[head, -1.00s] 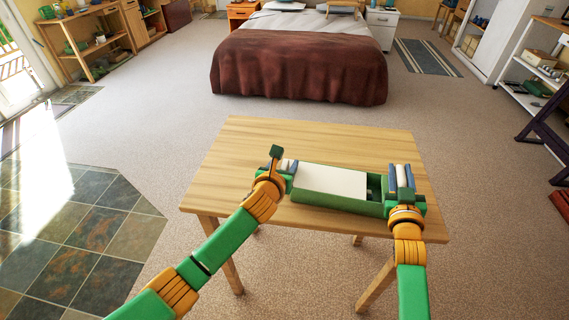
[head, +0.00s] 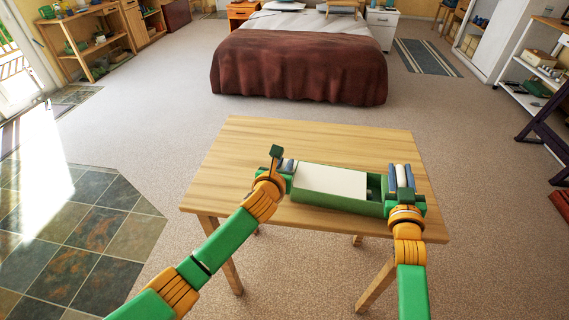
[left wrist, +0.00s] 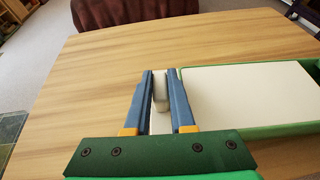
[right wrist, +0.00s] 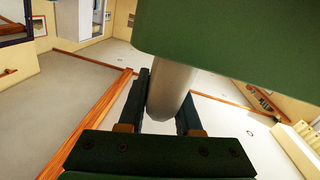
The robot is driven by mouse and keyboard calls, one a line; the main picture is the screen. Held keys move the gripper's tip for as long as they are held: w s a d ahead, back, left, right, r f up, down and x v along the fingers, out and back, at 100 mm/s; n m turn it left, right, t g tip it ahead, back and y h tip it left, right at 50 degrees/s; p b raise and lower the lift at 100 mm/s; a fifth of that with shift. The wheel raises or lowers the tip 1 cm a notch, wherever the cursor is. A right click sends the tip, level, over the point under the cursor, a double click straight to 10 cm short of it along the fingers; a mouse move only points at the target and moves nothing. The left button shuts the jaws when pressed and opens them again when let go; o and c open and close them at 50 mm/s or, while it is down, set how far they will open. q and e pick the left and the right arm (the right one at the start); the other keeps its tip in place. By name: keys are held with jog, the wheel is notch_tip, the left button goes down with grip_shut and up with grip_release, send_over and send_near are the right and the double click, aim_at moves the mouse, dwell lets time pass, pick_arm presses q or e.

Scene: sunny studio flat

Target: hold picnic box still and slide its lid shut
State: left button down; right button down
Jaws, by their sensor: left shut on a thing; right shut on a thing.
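The green picnic box (head: 335,205) lies near the table's front edge, its length running left to right. Its white lid (head: 330,180) covers most of the top; a dark opening (head: 375,187) shows at the right end. My left gripper (head: 287,164) is at the box's left end, shut on a pale grip (left wrist: 160,92). Whether that grip belongs to lid or box I cannot tell. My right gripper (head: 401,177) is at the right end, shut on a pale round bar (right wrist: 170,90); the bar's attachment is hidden. In the right wrist view a green block hides the fingertips' upper right.
The wooden table (head: 250,145) is bare behind and left of the box. A bed with a brown cover (head: 300,65) stands beyond it. Carpet surrounds the table, with dark tiles (head: 70,230) at the left and shelves along the walls.

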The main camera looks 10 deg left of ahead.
aim_at(299, 175)
jog(key=shift+f, duration=0.1)
dwell(0.8)
pick_arm(q)
jog(key=shift+s+d, duration=0.15)
jog(key=shift+d, duration=0.9)
jog(key=shift+s+d, duration=0.15)
jog(key=shift+d, duration=0.9)
jog(key=c, duration=0.8)
grip_release()
jog(key=shift+d, duration=0.1)
jog(key=shift+o, duration=0.2)
jog(key=shift+s, duration=0.15)
jog(key=v, duration=1.1)
jog(key=shift+s+a+r, duration=0.2)
jog(key=shift+s, duration=0.1)
